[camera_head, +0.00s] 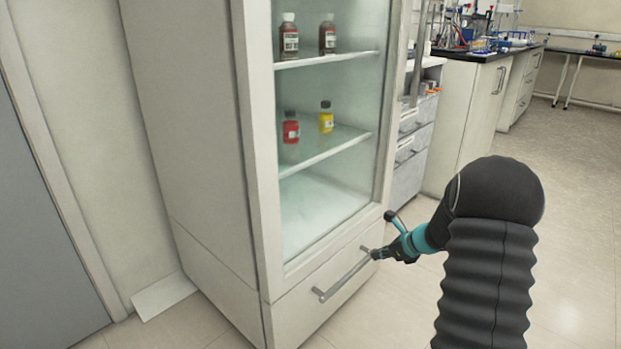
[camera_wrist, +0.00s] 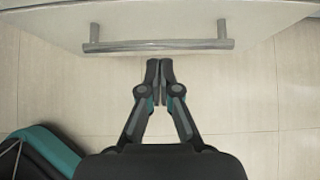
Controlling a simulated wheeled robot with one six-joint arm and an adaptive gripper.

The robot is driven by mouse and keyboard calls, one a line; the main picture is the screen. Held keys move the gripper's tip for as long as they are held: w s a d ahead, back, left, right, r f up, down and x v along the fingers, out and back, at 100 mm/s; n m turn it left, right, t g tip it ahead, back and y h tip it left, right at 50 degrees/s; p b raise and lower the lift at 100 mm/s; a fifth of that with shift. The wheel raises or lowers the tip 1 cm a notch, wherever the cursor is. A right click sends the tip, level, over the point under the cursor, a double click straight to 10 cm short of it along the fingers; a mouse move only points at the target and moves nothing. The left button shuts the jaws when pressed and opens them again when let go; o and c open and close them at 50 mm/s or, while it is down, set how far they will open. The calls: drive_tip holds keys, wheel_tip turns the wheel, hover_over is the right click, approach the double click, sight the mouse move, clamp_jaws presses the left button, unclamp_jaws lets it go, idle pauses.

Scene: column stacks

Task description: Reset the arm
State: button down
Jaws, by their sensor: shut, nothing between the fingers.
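My gripper (camera_head: 378,254) is at the right end of the drawer handle, in front of the cabinet's lower drawer. In the wrist view my gripper (camera_wrist: 159,72) is shut with its fingertips together and nothing between them. The fingertips lie just below the metal bar handle (camera_wrist: 150,46) in that picture. I cannot tell whether they touch it. The same handle (camera_head: 340,278) shows in the head view on the drawer front (camera_head: 335,305), which looks closed. My black, ribbed arm covers the lower right of the head view.
A tall glass-front cabinet (camera_head: 195,130) holds several bottles on its shelves, with a red bottle (camera_head: 291,128) and a yellow bottle (camera_head: 326,117) on the middle one. A lab bench (camera_head: 470,110) stands behind at right. The floor (camera_head: 575,240) at right is clear.

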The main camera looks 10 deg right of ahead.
drive_tip(key=s+a+r+n+g, duration=0.1)
drive_tip(key=s+a+n+g, duration=0.35)
drive_tip(key=s+n, duration=0.8)
drive_tip(key=s+a+r+n+t+h, duration=0.1)
drive_tip(key=s+a+r+n+h, duration=0.1)
drive_tip(key=s+r+n, duration=0.3)
drive_tip(key=s+a+r+n+t+h+p, duration=0.1)
drive_tip(key=s+a+r+n, duration=0.4)
drive_tip(key=s+r, duration=0.5)
drive_tip(key=s+a+r+n+t+h+p, duration=0.1)
drive_tip(key=s+a+r+n+h, duration=0.1)
drive_tip(key=s+a+r+n, duration=0.2)
drive_tip(key=s+r+n, duration=0.1)
drive_tip(key=s+r, duration=0.2)
drive_tip(key=s, duration=0.2)
drive_tip(key=shift+s+r+h, duration=0.2)
drive_tip(key=shift+s+h, duration=0.05)
drive_tip(key=shift+h, duration=0.05)
drive_tip(key=shift+n, duration=0.25)
